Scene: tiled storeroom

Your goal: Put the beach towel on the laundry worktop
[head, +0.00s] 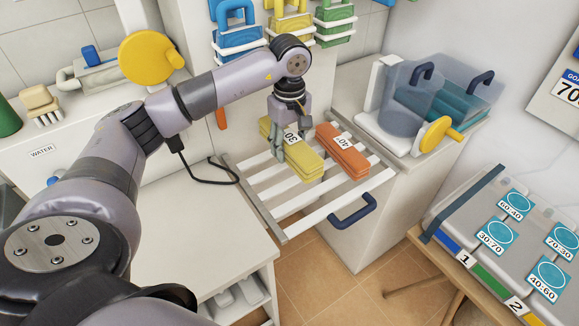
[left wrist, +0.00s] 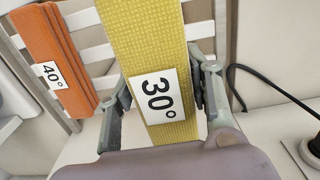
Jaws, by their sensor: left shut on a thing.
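A folded yellow towel (head: 304,162) with a 30° tag lies on the white slatted pull-out rack (head: 262,186). A folded orange towel (head: 346,158) with a 40° tag lies beside it on the right. Neither tag says which is the beach towel. My left gripper (head: 287,143) points down and is shut on the yellow towel, one finger on each long side. In the left wrist view, the yellow towel (left wrist: 150,45) runs between the fingers (left wrist: 160,95), and the orange towel (left wrist: 60,62) is apart at left. My right gripper is out of view.
A bare white worktop (head: 190,222) lies left of the rack, with a black cable at its edge. Clear bins (head: 425,105) stand at right rear. A table (head: 455,215) with labelled lids is at far right.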

